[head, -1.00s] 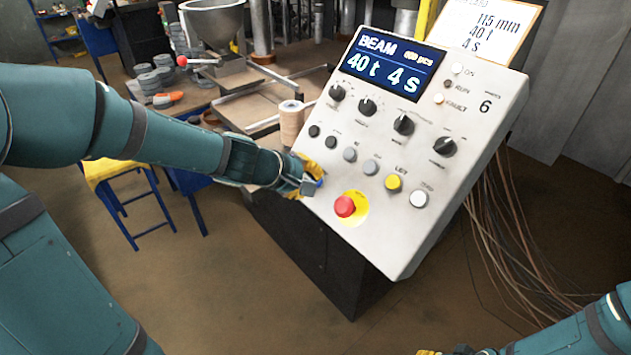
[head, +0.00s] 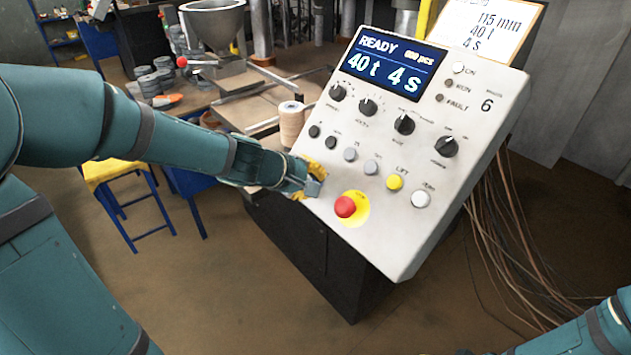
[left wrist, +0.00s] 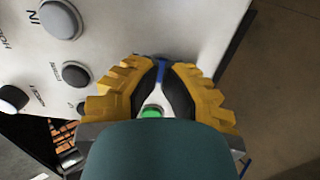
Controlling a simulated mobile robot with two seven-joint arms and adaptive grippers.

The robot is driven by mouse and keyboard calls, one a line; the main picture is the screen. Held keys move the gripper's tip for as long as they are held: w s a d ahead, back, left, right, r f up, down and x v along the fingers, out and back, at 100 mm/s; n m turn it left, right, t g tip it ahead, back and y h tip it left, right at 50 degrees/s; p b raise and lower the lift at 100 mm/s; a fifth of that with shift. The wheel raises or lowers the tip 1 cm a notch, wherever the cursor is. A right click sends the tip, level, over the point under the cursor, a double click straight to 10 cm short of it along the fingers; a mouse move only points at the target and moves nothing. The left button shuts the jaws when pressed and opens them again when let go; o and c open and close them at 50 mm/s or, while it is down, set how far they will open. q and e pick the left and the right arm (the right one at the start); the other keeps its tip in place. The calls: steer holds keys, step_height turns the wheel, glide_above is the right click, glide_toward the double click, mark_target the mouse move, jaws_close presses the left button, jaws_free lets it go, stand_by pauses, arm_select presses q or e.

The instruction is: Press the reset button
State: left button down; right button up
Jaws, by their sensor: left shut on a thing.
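The grey slanted control panel (head: 300,235) carries knobs, several round buttons and a red mushroom button (head: 345,207) on a yellow disc. Its display (head: 393,69) reads READY, 40 t, 4 s. I cannot read any label as reset for certain. My left gripper (head: 316,186) is at the panel's lower left edge, left of the red button. In the left wrist view its yellow-backed fingers (left wrist: 161,78) are shut on a small blue thing (left wrist: 161,70), possibly a button, partly hidden by them. A green round part (left wrist: 152,112) shows between the fingers. My right gripper is not clearly visible.
The yellow lift button (head: 395,182) and a white button (head: 421,199) are right of the red one. A wooden-topped bench (head: 262,80) stands behind on the left, with a blue stool (head: 145,205) before it. Cables hang right of the panel. The floor in front is clear.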

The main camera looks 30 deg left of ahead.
stand_by(0.5)
arm_select(q)
steer(key=shift+s+a+r+p, duration=0.2)
steer(key=shift+s+r+p, duration=0.25)
steer(key=shift+r+p, duration=0.1)
steer(key=p+v, duration=0.3)
steer(key=v, duration=0.3)
steer(key=shift+s+p, duration=0.25)
steer(key=shift+p, duration=0.05)
steer(key=shift+a, duration=0.1)
